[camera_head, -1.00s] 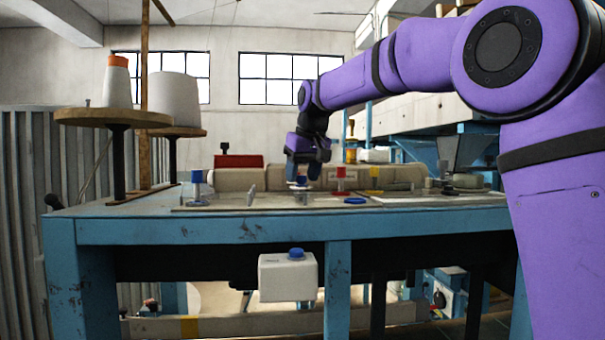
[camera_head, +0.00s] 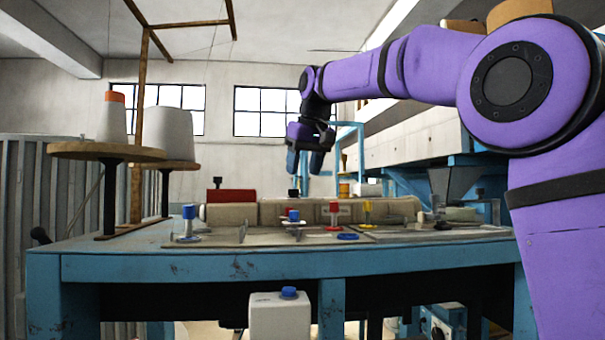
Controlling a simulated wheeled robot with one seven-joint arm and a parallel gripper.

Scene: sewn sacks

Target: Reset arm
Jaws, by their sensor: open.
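My gripper (camera_head: 304,168) hangs from my purple arm above the blue table (camera_head: 200,266), its fingers pointing down. It is open and empty, with clear air between it and the tabletop. Below it, a small blue-topped piece (camera_head: 293,215) stands near a white part on the table. A red-topped post (camera_head: 333,214) and a yellow-topped post (camera_head: 368,211) stand to its right. A blue-topped post (camera_head: 189,220) stands to the left. A flat blue ring (camera_head: 348,236) lies near the red post.
Large thread cones (camera_head: 169,133) stand on round wooden stands at the left, beside a tall wooden pole (camera_head: 139,130). A red box (camera_head: 231,196) and beige machine housing (camera_head: 290,209) line the table's back.

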